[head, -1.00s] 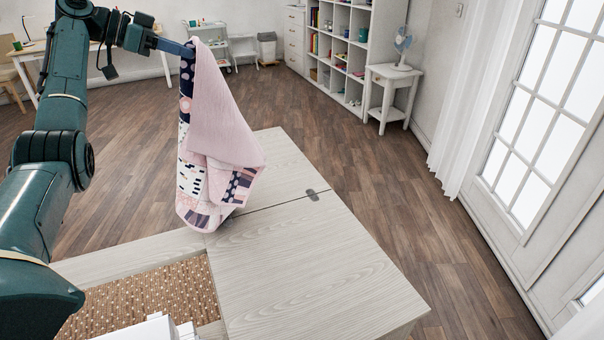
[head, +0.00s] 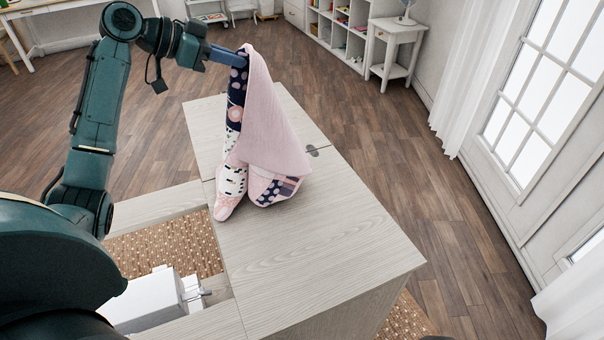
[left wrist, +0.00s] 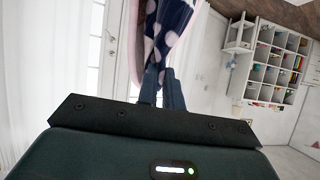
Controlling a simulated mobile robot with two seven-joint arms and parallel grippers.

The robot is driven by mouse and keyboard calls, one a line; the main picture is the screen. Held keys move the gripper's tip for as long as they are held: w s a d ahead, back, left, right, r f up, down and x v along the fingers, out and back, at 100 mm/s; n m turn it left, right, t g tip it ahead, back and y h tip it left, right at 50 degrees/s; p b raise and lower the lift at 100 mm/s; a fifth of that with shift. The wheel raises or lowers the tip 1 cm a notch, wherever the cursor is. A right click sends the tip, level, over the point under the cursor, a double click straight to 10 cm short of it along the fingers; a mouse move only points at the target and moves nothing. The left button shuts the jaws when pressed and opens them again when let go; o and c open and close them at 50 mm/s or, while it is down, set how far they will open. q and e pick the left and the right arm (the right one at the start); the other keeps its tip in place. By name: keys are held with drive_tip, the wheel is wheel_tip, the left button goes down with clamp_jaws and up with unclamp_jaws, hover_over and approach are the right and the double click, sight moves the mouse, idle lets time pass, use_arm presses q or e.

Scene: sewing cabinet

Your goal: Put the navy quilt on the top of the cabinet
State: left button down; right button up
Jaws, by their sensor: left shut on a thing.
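The navy and pink patchwork quilt (head: 268,115) hangs from my left gripper (head: 243,54), which is shut on its upper corner. Its plain pink side faces the right, and navy dotted and white patches show on the left. Its lower end meets the pale wood top of the cabinet (head: 310,235) and looks bunched there. In the left wrist view, the quilt (left wrist: 172,30) shows between the fingertips (left wrist: 160,85). My right gripper is not in view.
A white sewing machine (head: 150,300) sits in the cabinet's opening at the lower left. A small white side table (head: 396,45) and shelves (head: 335,25) stand at the back. The cabinet top in front of the quilt is bare. Wood floor lies around.

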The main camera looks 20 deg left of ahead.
sight(388, 273)
use_arm(q)
drive_tip(key=s+d+f, duration=0.2)
drive_tip(key=d+f, duration=1)
drive_tip(key=d, duration=0.1)
drive_tip(key=s+d+f+m+y, duration=0.1)
drive_tip(key=s+d+f, duration=0.1)
drive_tip(key=d+f, duration=1.1)
drive_tip(key=s+d+f+y, duration=0.1)
drive_tip(key=s+d+f, duration=0.2)
drive_tip(key=d+f, duration=0.9)
drive_tip(key=shift+d+f+m, duration=0.15)
drive_tip(key=shift+d, duration=0.45)
drive_tip(key=shift+d+f+m, duration=0.15)
drive_tip(key=shift+d, duration=0.4)
drive_tip(key=shift+y, duration=0.3)
drive_tip(key=c, duration=1.2)
unclamp_jaws()
drive_tip(key=shift+w, duration=0.1)
drive_tip(key=shift+r, duration=0.1)
